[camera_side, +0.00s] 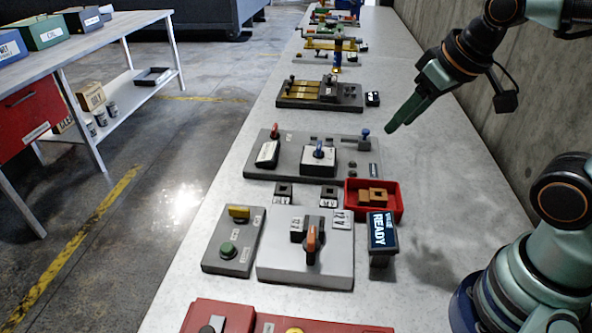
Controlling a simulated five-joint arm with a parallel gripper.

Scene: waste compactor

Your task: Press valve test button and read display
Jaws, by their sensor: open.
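A small display (383,230) stands at the right of the near panels, and its lit blue screen reads "READY" in large letters. A green round button (228,249) sits on a grey plate (213,263) at the near left, below a yellow part (239,212). A blue-topped knob (365,133) stands at the right end of a wider grey panel (289,155). The labels are too small to read, so I cannot tell which one is the valve test button. My gripper (408,104) is open and empty, in the air above the bench to the right of the blue-topped knob, touching nothing.
A red tray (398,208) with tan blocks lies behind the display. A panel with an orange-handled switch (311,243) stands left of the display. More fixtures line the bench (215,188) farther back. A concrete wall (550,100) bounds the right side.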

